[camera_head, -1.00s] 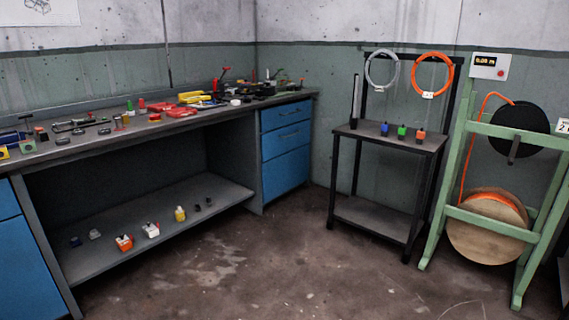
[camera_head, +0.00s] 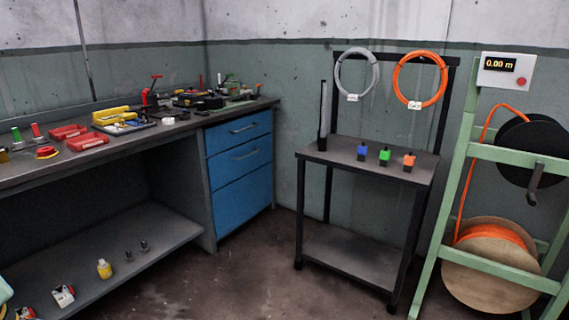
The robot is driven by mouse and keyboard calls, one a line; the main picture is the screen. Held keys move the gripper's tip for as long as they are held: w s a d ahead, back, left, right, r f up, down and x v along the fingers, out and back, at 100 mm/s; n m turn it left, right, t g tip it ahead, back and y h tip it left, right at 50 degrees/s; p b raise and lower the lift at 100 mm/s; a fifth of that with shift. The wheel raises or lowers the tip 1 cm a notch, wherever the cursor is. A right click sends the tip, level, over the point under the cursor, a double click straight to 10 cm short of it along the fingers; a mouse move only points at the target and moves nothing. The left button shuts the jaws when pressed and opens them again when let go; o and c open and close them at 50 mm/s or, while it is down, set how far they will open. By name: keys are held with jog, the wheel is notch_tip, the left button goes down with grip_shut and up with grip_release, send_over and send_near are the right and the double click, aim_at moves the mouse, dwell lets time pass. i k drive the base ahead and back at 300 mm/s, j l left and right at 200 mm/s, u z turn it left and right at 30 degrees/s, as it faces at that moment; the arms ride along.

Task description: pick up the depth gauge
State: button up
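I cannot pick out the depth gauge for certain; the tools on the workbench (camera_head: 150,140) are small and crowded. Several tools lie there, among them a yellow tool (camera_head: 112,115), red trays (camera_head: 88,142) and a dark tool with a red handle (camera_head: 151,92) towards the far end. My gripper is not in view.
Blue drawers (camera_head: 240,170) close the bench's right end. Its lower shelf (camera_head: 165,240) holds small items, including a yellow bottle (camera_head: 104,269). A black stand (camera_head: 345,175) carries coloured blocks beneath two hanging coils. A green reel frame (camera_head: 445,220) stands right. Bare floor (camera_head: 240,275) lies between.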

aim_at(201, 108)
jog(key=i, duration=1.5)
jog(key=i+u, duration=0.2)
jog(key=i, duration=0.3)
jog(key=i+l+u, duration=0.25)
jog(key=i, duration=0.2)
jog(key=i+l+u, duration=0.2)
jog(key=i, duration=0.25)
jog(key=i+l+u, duration=0.2)
jog(key=i, duration=0.25)
jog(key=l, duration=0.1)
